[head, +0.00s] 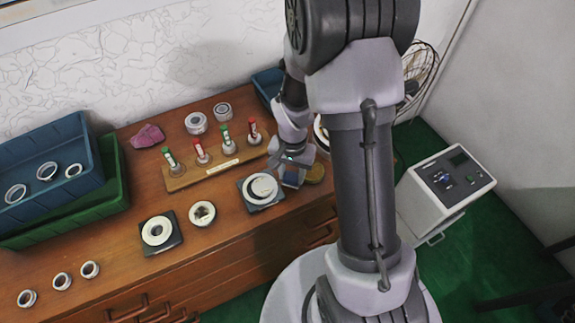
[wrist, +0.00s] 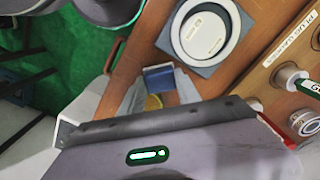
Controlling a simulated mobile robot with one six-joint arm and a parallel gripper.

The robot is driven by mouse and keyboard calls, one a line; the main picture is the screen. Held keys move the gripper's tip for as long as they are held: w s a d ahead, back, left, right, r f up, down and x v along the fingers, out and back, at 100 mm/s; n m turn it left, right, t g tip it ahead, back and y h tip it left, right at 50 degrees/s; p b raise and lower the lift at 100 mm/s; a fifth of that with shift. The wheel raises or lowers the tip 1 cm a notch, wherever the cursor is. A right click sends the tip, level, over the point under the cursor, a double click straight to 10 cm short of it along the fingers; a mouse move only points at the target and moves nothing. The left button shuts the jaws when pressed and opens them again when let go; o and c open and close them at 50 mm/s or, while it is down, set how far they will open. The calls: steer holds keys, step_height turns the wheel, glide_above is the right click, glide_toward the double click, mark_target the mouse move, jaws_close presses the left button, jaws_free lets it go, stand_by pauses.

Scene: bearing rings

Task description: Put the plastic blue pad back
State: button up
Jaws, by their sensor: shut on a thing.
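The blue pad (wrist: 159,78) is a small blue block with a paler edge. It sits between the fingertips of my gripper (wrist: 160,84) in the wrist view, and the jaws are shut on it. In the head view the blue pad (head: 292,179) shows below my gripper (head: 290,165), near the front right of the wooden cabinet top. It is just right of a dark square plate (head: 246,199) bearing a pale ring and disc (head: 263,187). I cannot tell whether the pad touches the wood.
A yellow round tin (head: 316,173) stands close right of the pad. Another plate with a ring (head: 157,231), a loose ring (head: 202,213) and stacked blue and green crates (head: 60,150) lie further left.

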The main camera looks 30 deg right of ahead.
steer(key=shift+s+a+f+b, duration=0.15)
steer(key=shift+s+f+b, duration=0.25)
steer(key=shift+f, duration=0.55)
steer(key=o, duration=1)
steer(key=shift+o, duration=0.2)
steer(key=shift+r, duration=0.15)
step_height(320, 180, up, 12)
steer(key=p, duration=0.6)
step_height(320, 180, up, 12)
steer(key=n+t, duration=0.2)
steer(key=t, duration=0.1)
glide_above(292, 179)
steer(key=s+a, duration=0.3)
steer(key=a, duration=0.2)
steer(key=s+a+r+n+t+y, duration=0.2)
steer(key=s+a+r, duration=0.4)
steer(key=s+r, duration=0.3)
steer(key=shift+s+t, duration=0.4)
steer(key=shift+s, duration=0.35)
